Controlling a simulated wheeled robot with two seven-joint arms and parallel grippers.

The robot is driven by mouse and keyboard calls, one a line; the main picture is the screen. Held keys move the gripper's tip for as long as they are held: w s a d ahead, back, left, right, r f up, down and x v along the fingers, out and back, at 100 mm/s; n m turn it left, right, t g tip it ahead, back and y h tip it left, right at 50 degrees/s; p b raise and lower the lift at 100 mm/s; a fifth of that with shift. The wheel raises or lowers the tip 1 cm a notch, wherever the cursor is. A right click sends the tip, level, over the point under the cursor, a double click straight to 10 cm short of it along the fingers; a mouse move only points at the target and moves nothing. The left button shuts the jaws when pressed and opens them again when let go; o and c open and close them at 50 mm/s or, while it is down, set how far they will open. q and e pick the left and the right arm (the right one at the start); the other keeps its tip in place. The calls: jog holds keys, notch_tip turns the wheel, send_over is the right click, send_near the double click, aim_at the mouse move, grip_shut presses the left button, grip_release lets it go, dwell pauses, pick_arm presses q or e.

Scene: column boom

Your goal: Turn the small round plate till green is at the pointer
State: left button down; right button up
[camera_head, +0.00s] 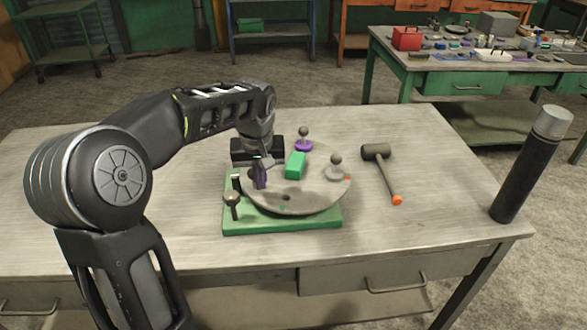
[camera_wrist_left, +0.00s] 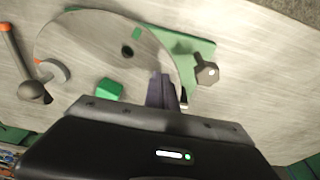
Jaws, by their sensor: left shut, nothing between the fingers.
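The round grey plate (camera_head: 312,197) sits on a green base (camera_head: 325,222). It carries a green block (camera_head: 295,165), a purple-based knob (camera_head: 304,145), a grey knob (camera_head: 337,169) and a dark hole. An orange mark shows at its right rim; in the left wrist view the plate (camera_wrist_left: 85,45) also has a green mark (camera_wrist_left: 137,33) near its rim. A dark round-topped post (camera_head: 233,199) stands at the base's left; I cannot tell whether it is the pointer. My left gripper (camera_head: 259,181) is shut and empty, low over the plate's left side, near the green block. Fingertip contact is unclear.
A hammer (camera_head: 381,168) lies right of the plate. A dark cylinder with a grey top (camera_head: 525,165) stands at the table's right edge. The table (camera_head: 440,190) is clear between them. A cluttered second bench (camera_head: 400,62) stands behind.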

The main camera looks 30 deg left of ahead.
aim_at(250, 169)
pick_arm(q)
jog(key=shift+a, duration=0.2)
jog(key=shift+w+a, duration=0.25)
jog(key=shift+a, duration=0.45)
jog(key=shift+a+p, duration=0.1)
jog(key=shift+p, duration=0.25)
jog(key=shift+w+a+p, duration=0.3)
jog(key=shift+w+a, duration=0.05)
jog(key=shift+a, duration=0.45)
jog(key=shift+w+a+p, duration=0.35)
jog(key=shift+a+p, duration=0.05)
jog(key=shift+a, duration=0.05)
jog(key=shift+w+a, duration=0.1)
jog(key=shift+a, duration=0.1)
jog(key=shift+w, duration=0.1)
